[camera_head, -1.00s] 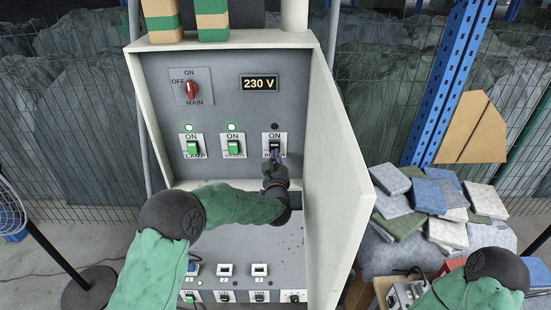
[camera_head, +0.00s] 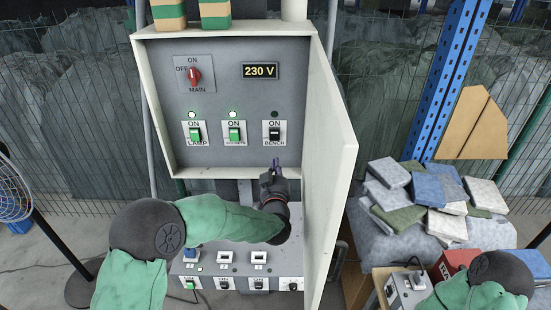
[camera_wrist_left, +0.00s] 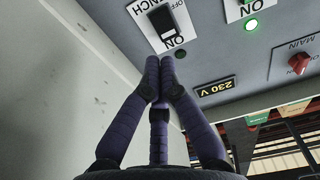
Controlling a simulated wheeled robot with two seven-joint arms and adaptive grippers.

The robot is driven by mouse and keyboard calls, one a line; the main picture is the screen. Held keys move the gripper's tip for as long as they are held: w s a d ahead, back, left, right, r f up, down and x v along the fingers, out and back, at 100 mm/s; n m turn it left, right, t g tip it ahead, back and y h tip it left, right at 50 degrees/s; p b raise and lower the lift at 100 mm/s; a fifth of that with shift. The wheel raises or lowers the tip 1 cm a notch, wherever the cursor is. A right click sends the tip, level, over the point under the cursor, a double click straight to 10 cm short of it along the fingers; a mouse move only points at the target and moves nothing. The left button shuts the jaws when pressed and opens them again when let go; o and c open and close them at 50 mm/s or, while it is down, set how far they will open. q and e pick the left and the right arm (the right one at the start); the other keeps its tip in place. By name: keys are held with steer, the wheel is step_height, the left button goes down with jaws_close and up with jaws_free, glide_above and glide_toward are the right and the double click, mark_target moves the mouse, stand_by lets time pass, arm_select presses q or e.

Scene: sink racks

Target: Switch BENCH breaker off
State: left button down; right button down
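The BENCH breaker (camera_head: 274,132) is the rightmost of the switches in the open panel box. Its rocker is black and the round lamp above it is dark. My left gripper (camera_head: 273,168) is just below it, apart from it in the head view. In the left wrist view the BENCH breaker (camera_wrist_left: 162,20) shows upside down, beyond the fingertips. The purple fingers of my left gripper (camera_wrist_left: 160,65) meet at the tips with nothing between them. My right arm shows at the lower right, but its gripper is outside the view.
The LAMP breaker (camera_head: 195,132) and a middle breaker (camera_head: 234,132) are green with lit lamps. A red MAIN knob (camera_head: 195,75) and a 230 V display (camera_head: 261,71) sit above. The open white door (camera_head: 332,170) stands close on the right of my left gripper.

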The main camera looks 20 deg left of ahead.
arm_select(q)
steer(key=v, duration=0.2)
steer(key=shift+s+d+f, duration=0.1)
steer(key=shift+s+f, duration=0.05)
steer(key=shift+s, duration=0.2)
